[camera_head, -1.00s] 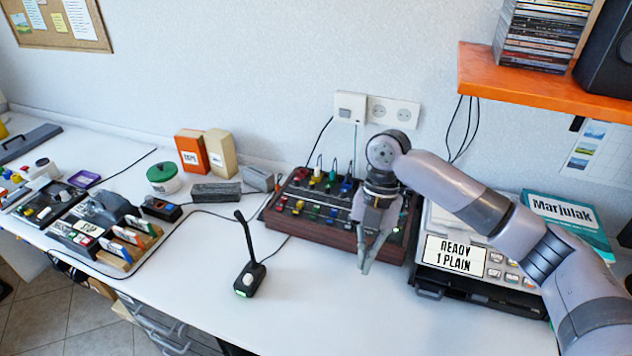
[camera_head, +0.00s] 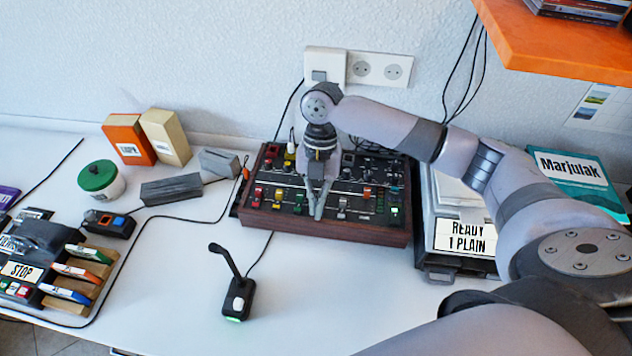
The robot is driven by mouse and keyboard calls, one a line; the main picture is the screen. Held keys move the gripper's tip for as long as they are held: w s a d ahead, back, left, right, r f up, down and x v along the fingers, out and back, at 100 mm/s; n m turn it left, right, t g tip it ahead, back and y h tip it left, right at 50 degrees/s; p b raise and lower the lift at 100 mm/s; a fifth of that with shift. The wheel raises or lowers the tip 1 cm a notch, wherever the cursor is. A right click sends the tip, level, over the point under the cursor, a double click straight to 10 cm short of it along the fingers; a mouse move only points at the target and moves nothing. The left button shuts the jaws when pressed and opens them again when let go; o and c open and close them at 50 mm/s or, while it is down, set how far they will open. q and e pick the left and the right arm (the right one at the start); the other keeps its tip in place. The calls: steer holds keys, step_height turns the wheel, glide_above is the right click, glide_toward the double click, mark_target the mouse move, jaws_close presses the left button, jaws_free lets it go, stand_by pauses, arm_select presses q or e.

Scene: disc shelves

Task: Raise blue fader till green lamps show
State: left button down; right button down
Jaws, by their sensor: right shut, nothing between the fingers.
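The mixer (camera_head: 351,226) is a dark panel in a brown wooden case, with rows of coloured faders and knobs, at the centre of the white table. My right gripper (camera_head: 317,208) points down over the middle of the panel, shut and empty. It covers part of the fader row, and I cannot make out the blue fader. Whether the fingertips touch the panel cannot be told. My left gripper is out of view.
A desk microphone (camera_head: 236,297) stands in front of the mixer. A machine reading READY 1 PLAIN (camera_head: 463,238) is close on the right. A green-lidded pot (camera_head: 102,180) and boxes (camera_head: 165,137) stand at the left. An orange shelf (camera_head: 560,45) overhangs the upper right.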

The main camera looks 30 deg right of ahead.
steer(key=f, duration=0.1)
steer(key=w+f, duration=0.1)
steer(key=f+p, duration=0.1)
steer(key=shift+w+d+f, duration=0.15)
steer(key=shift+w+d, duration=0.05)
steer(key=shift+d, duration=0.2)
steer(key=shift+w+d, duration=0.2)
steer(key=shift+w+r, duration=0.15)
steer(key=shift+r, duration=0.1)
steer(key=shift+w+d, duration=0.15)
steer(key=shift+w+d+f, duration=0.2)
steer(key=shift+f, duration=0.1)
steer(key=shift+w+d+f, duration=0.1)
steer(key=shift+d+f, duration=0.05)
steer(key=shift+w+d+b, duration=0.35)
steer(key=shift+w+b, duration=0.05)
steer(key=shift+w, duration=0.25)
steer(key=shift+w+d, duration=0.3)
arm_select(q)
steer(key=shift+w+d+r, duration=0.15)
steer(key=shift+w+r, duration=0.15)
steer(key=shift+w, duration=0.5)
arm_select(e)
steer(key=shift+a, duration=0.1)
